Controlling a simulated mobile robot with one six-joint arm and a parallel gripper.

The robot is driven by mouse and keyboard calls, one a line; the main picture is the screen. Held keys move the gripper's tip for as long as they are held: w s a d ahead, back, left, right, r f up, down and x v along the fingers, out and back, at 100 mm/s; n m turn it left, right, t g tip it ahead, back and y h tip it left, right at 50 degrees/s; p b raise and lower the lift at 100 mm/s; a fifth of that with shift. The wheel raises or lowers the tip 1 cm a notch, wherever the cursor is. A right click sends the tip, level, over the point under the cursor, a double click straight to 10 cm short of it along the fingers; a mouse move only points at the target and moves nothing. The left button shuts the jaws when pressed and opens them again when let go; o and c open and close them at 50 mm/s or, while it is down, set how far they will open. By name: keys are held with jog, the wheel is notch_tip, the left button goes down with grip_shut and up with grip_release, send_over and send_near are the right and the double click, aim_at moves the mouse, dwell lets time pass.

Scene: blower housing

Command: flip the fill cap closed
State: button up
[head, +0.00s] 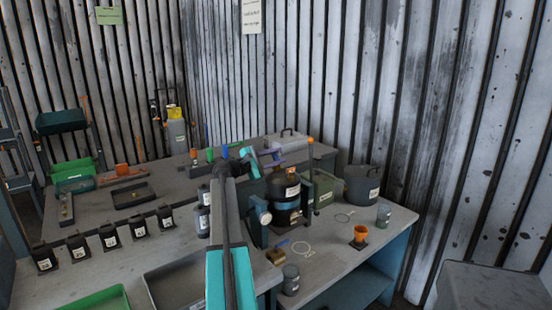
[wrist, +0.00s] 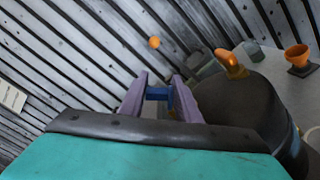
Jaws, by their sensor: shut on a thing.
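The black blower housing (head: 284,201) stands upright on the bench with a blue band round its middle. On its top is a small orange part (head: 291,171), which looks like the fill cap. In the wrist view this orange cap (wrist: 232,64) sits on the dark round top, with one end tilted up; how far it is open is unclear. My gripper (head: 272,158) is above and left of the housing top. In the wrist view its purple fingers (wrist: 160,84) are shut on a small blue piece (wrist: 160,94), apart from the orange cap.
A grey lidded pot (head: 362,185) and a green box (head: 323,188) stand behind and right of the housing. An orange funnel (head: 360,235) and grey jars (head: 290,279) are on the bench at right. A grey toolbox (head: 287,141) is at the back.

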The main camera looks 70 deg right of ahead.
jog(key=shift+w+r, duration=0.1)
jog(key=shift+w, duration=0.1)
dwell(0.5)
jog(key=o, duration=0.8)
jog(key=shift+o, duration=0.7)
jog(key=shift+s+f, duration=0.15)
jog(key=shift+f, duration=0.05)
jog(key=shift+a, duration=0.2)
